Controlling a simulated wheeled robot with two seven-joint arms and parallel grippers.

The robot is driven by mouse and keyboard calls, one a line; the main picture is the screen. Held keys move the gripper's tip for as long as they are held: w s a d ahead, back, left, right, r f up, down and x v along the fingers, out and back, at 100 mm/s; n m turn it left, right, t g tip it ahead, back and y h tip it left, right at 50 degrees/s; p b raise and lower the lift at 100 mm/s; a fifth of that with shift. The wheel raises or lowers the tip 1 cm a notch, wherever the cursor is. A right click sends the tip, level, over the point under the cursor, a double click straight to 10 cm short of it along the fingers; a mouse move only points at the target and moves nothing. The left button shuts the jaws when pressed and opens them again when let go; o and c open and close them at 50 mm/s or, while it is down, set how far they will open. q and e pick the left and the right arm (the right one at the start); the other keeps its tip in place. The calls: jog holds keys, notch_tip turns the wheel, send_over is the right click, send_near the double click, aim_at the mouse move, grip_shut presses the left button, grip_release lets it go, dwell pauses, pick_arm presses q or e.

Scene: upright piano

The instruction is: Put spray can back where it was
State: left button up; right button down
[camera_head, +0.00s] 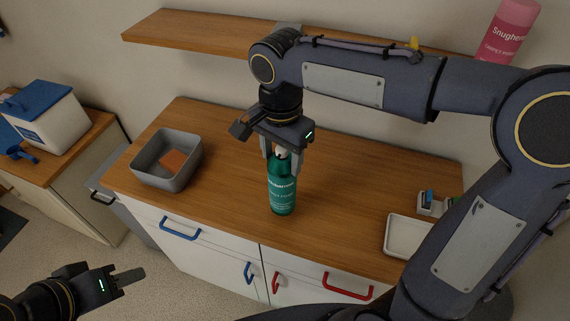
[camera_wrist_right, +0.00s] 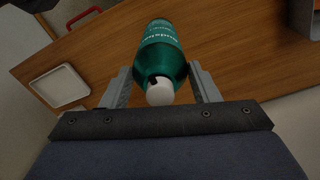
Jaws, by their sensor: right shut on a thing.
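The spray can (camera_head: 282,190) is green with a white top and stands upright at the middle of the wooden counter, near its front edge. My right gripper (camera_head: 276,152) comes down from above and is shut on the upper part of the can. In the right wrist view the can (camera_wrist_right: 162,52) sits between the two fingers (camera_wrist_right: 162,88), its white cap toward the camera. I cannot tell whether the can's base touches the counter. My left gripper (camera_head: 130,277) is at the lower left, away from the counter, seen side-on, so its opening does not show.
A grey bin (camera_head: 148,172) with an orange-brown thing inside is at the counter's left. A white tray (camera_head: 397,236) and a small item with a blue part (camera_head: 429,197) are at the right. A wall shelf (camera_head: 190,34) holds a pink can (camera_head: 509,32). Counter between bin and can is clear.

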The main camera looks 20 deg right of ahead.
jog(key=shift+w+d+f, duration=0.1)
jog(key=shift+d+f, duration=0.2)
jog(key=shift+f, duration=1.65)
jog(key=shift+f, duration=0.2)
jog(key=c, duration=0.5)
grip_release()
notch_tip(320, 180, up, 12)
jog(key=shift+f, duration=0.2)
jog(key=shift+d+r, duration=0.1)
jog(key=shift+r, duration=0.3)
